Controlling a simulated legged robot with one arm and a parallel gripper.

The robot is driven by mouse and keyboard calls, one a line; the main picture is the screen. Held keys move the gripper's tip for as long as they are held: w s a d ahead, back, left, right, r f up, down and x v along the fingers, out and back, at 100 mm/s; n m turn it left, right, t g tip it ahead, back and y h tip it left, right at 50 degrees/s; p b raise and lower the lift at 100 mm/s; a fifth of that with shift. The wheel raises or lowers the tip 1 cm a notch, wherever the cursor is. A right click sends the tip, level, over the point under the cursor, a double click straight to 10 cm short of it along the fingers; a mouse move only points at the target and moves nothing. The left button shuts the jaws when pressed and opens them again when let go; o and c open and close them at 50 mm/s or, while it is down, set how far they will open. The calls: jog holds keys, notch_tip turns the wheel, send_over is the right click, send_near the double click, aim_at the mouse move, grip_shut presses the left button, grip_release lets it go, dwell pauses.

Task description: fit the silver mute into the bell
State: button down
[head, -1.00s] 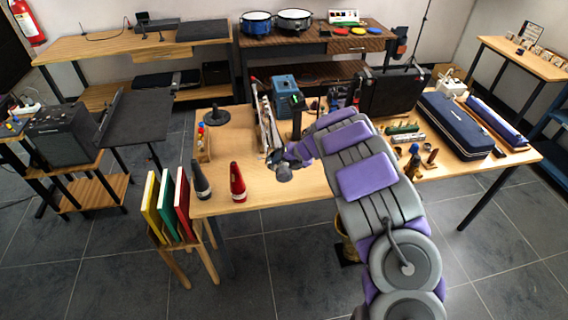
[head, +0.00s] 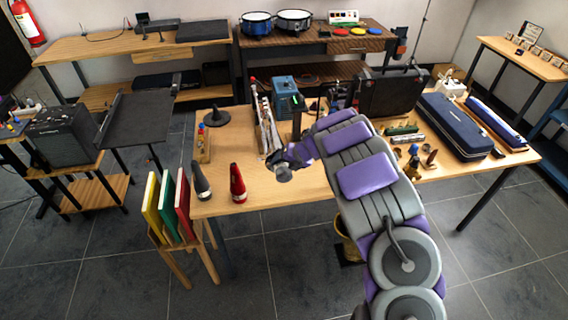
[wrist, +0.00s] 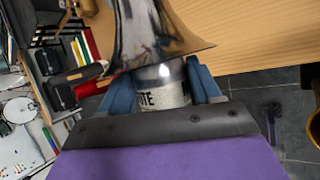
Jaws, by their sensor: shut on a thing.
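In the wrist view, my gripper (wrist: 164,95) is shut on the silver mute (wrist: 158,73), its blue-grey fingers on both sides of a white band with dark letters. A shiny silver flare, which looks like the bell (wrist: 160,35), stands directly beyond, its wide rim towards my gripper. The rim overlaps the mute's far end, so I cannot tell whether the mute is inside it or only in front. In the head view, my gripper (head: 285,164) is low over the table's front part, with a small round silver part showing at its end.
A red mute (head: 237,183) and a dark mute (head: 201,181) stand at the table's front left corner. A rack of coloured books (head: 168,207) is beside it. A blue box (head: 287,94) and a black case (head: 392,94) are behind my arm. Long cases (head: 455,126) lie at right.

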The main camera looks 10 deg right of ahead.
jog(key=shift+w+d, duration=0.15)
jog(key=shift+d, duration=0.1)
jog(key=shift+c, duration=2.2)
grip_release()
jog(key=shift+w+f, duration=0.2)
jog(key=o, duration=0.3)
jog(key=shift+s, duration=0.1)
jog(key=shift+r, duration=0.1)
jog(key=p+v, duration=0.3)
jog(key=v, duration=1.4)
jog(key=shift+r, duration=0.1)
